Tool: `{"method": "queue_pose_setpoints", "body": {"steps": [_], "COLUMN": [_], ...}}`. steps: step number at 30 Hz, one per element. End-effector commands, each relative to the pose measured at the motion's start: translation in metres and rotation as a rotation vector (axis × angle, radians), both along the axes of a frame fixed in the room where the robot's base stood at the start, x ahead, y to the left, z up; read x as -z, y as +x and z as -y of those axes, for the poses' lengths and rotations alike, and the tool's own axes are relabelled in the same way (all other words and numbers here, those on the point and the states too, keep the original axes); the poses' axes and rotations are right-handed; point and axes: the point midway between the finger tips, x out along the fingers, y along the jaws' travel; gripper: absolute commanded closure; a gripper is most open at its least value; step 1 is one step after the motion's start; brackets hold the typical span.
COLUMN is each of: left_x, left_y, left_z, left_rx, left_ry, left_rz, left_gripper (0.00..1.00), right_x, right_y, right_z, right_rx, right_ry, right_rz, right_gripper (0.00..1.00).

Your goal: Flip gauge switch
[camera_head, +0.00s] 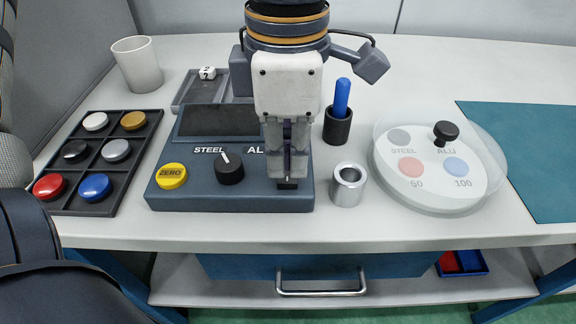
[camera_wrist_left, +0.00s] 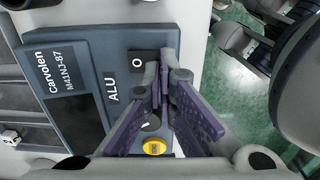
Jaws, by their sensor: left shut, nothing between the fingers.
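The gauge (camera_head: 235,197) is a dark blue-grey box near the table's front, with a yellow ZERO button (camera_head: 171,176) and a black knob (camera_head: 229,168) between STEEL and ALU labels. Its black switch (camera_wrist_left: 141,60), marked O, shows in the left wrist view; in the head view only a dark bit shows under the fingertips. My left gripper (camera_head: 287,178) points down over the gauge's right end, fingers shut and empty. In the left wrist view, the fingertips (camera_wrist_left: 158,66) are right beside the switch; I cannot tell whether they touch it. My right gripper is not in view.
A metal ring (camera_head: 348,185) stands close to the gauge's right side. Behind it, a dark cup (camera_head: 338,128) holds a blue-handled tool. A round clear-lidded dish (camera_head: 440,200) is at right, a compartment tray (camera_head: 120,190) at left, a white cup (camera_head: 137,64) behind it.

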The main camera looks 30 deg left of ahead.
Motion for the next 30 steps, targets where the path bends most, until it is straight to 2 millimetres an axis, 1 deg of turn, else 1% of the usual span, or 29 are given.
{"method": "queue_pose_setpoints", "body": {"steps": [30], "left_x": [0.015], "left_y": [0.0], "left_z": [0.0], "left_rx": [0.0], "left_ry": [-0.001], "left_rz": [-0.001], "left_gripper": [1.0], "right_x": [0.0], "right_y": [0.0], "right_z": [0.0], "right_rx": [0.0], "right_ry": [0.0], "right_rz": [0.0], "right_gripper": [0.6]}}
